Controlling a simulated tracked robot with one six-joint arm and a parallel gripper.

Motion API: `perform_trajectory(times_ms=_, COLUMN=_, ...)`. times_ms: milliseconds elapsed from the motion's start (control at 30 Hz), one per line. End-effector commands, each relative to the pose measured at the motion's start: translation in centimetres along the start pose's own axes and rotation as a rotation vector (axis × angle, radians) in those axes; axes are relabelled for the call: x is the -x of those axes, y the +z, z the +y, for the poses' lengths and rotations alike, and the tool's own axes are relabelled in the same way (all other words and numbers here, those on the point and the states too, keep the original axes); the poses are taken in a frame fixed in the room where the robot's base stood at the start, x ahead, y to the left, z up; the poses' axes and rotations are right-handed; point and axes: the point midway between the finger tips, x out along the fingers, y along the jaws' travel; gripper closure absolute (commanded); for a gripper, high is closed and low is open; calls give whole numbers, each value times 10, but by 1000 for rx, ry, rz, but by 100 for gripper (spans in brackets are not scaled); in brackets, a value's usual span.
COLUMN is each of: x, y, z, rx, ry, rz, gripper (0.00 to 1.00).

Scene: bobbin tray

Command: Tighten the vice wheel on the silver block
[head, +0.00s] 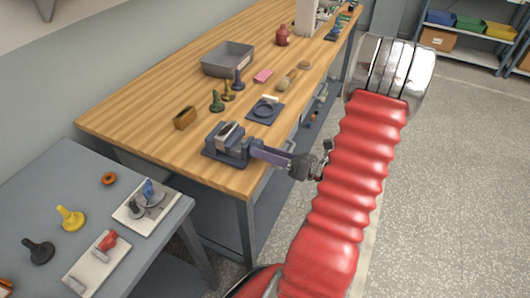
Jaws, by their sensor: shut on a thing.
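A dark blue-grey vice (212,153) stands on the front right corner of the wooden bench. A silver block (228,134) sits between its jaws; I cannot tell whether both jaws touch it. My gripper (256,149) reaches in from the right, level with the right side of the vice. It is shut on the vice wheel, which is mostly hidden by the fingers, so its turn angle cannot be read.
The wooden bench (145,120) holds a grey tray (228,60), a brown brush block (185,118), a dark square plate (265,111) and several bobbin-like pieces behind the vice. A grey side table (85,180) with small parts stands at left. Open floor lies right.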

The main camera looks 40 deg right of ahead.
Motion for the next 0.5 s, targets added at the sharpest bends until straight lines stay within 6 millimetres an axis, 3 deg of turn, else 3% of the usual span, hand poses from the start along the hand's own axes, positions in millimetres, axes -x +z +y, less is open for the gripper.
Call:
perform_trajectory(times_ms=200, x=0, y=1, z=-1, rx=0, ry=-4, rz=-2, gripper=77)
perform_trajectory(times_ms=233, x=0, y=1, z=-1, rx=1, ry=-4, rz=-3, gripper=53)
perform_trajectory(times_ms=500, x=0, y=1, z=-1, rx=2, ry=-2, rz=-2, gripper=37)
